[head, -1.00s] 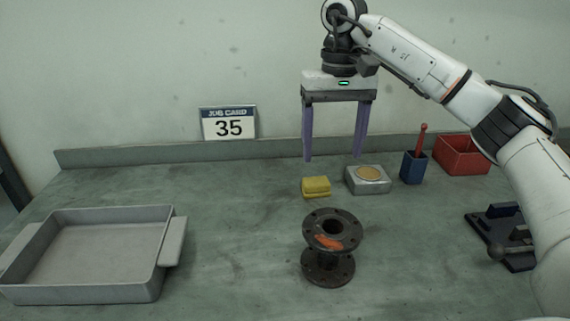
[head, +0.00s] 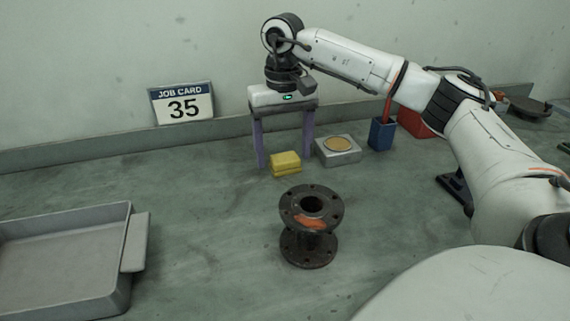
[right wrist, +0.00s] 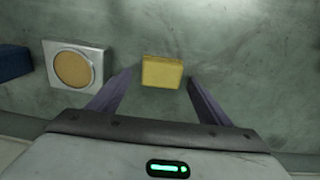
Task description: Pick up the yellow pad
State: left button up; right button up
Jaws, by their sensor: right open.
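The yellow pad (head: 285,163) lies on the bench behind the flanged valve body. It also shows in the right wrist view (right wrist: 162,72), ahead of the fingers and roughly in line with the gap between them. My right gripper (head: 284,160) points down with its two purple fingers spread wide. Its fingertips are close to the pad, around or just behind it; the exact height above the bench is hard to tell. Nothing is between the fingers in the right wrist view (right wrist: 155,75). My left gripper does not show.
A grey block with a tan disc (head: 338,150) stands just right of the pad. Beyond it are a blue holder (head: 381,134) and a red bin (head: 414,122). The dark flanged body (head: 309,228) stands in front. A grey tray (head: 65,250) is at left. A job card (head: 182,103) leans behind.

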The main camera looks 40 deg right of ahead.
aim_at(283, 154)
jog(key=shift+f, duration=0.2)
jog(key=c, duration=1.1)
notch_tip(283, 154, up, 10)
jog(key=shift+r+p, duration=0.1)
jog(key=shift+p, duration=0.7)
